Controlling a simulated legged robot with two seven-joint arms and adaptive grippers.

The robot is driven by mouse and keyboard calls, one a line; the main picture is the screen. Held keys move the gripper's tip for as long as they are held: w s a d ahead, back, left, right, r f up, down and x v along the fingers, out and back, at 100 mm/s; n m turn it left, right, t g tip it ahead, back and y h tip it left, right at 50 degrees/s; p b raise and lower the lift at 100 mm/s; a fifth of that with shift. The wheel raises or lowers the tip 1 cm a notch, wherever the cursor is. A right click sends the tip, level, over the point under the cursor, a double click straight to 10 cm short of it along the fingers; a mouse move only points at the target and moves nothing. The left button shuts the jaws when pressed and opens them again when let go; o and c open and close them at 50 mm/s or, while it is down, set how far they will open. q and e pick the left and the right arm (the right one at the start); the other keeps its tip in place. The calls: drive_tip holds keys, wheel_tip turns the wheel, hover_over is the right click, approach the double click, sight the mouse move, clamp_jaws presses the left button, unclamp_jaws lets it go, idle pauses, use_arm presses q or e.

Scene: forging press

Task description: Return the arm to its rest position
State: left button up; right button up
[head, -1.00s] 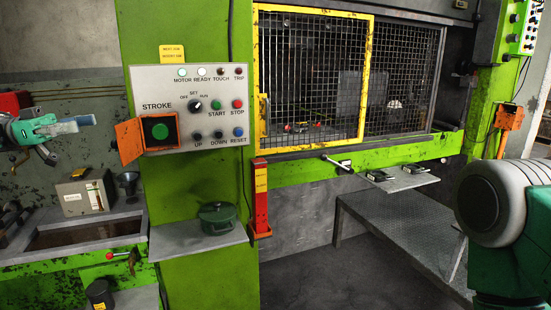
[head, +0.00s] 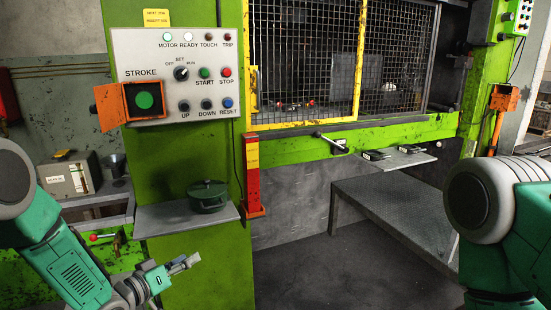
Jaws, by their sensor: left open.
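My left arm comes in from the left, in front of the bench. My left gripper (head: 183,264) is low in the head view, below the grey shelf, open and empty, with its fingers pointing right. It appears apart from everything around it. My right arm shows at the right edge as a white and green joint; its gripper is out of view. The control panel (head: 155,50) on the green press column has a large green button (head: 144,100) in an orange box with its cover swung open to the left.
A green pot (head: 207,195) stands on the grey shelf (head: 160,219). A red post (head: 253,170) is right of it. A yellow-framed mesh guard (head: 249,70) covers the press. A metal platform (head: 385,205) stands at right. A beige box (head: 70,178) sits on the left bench. The floor in the middle is clear.

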use_arm(q)
drive_tip(key=s+f+g+y+b, duration=0.3)
drive_tip(key=s+f+g+y, duration=0.25)
drive_tip(key=s+f, duration=1.4)
drive_tip(key=s+a+f+g+y+b, duration=0.1)
drive_tip(key=s+g, duration=0.3)
drive_tip(key=s, duration=0.8)
drive_tip(key=s+a+f+g+y+b, duration=0.1)
drive_tip(key=s+a+g, duration=0.3)
drive_tip(key=s, duration=0.8)
drive_tip(key=shift+a+f+y+b, duration=0.25)
drive_tip(key=shift+f+y+b, duration=0.1)
drive_tip(key=shift+f+y, duration=0.35)
use_arm(e)
wheel_tip(320, 180, down, 6)
drive_tip(key=shift+f, duration=0.15)
use_arm(q)
drive_tip(key=shift+c, duration=0.4)
use_arm(e)
drive_tip(key=shift+c, duration=0.4)
use_arm(q)
drive_tip(key=shift+c, duration=0.6)
use_arm(e)
drive_tip(key=shift+c, duration=0.3)
use_arm(q)
drive_tip(key=shift+w+r, duration=0.1)
